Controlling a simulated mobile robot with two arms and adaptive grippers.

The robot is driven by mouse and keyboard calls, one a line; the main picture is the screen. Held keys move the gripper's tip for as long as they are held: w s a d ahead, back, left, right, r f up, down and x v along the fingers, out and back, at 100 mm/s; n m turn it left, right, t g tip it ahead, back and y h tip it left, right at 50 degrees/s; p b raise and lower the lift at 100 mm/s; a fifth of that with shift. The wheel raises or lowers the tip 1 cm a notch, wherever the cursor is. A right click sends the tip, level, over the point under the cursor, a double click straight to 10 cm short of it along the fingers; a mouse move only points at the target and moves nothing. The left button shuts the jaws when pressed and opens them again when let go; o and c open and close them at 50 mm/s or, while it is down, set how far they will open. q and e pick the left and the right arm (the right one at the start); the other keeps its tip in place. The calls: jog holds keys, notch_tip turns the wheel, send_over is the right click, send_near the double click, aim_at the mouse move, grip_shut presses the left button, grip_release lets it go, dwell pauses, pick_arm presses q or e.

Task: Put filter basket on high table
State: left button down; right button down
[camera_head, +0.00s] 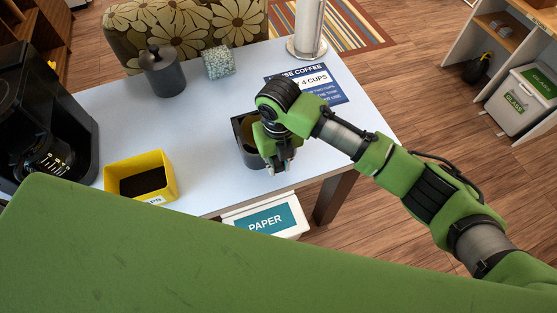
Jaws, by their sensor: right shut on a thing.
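The filter basket (241,132) is a black, open-topped holder near the front edge of the table with the pale top (220,105). My right gripper (279,163) is shut on it, at its right side, and covers part of it. I cannot tell whether the basket rests on the tabletop or is held just above it. A black coffee maker (38,120) stands at the table's left end. I cannot tell whether this table is the high table. My left gripper is not in view.
A yellow bin of dark grounds (160,160), a dark lidded jar (163,78), a speckled block (218,63), a blue coffee sign (325,84) and a metal cylinder (307,30) are on the table. A white paper bin (292,231) stands below the front edge.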

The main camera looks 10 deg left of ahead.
jog(key=shift+f, duration=0.15)
jog(key=c, duration=1.9)
grip_release()
notch_tip(320, 180, up, 12)
jog(key=b, duration=0.3)
jog(key=shift+b, duration=0.4)
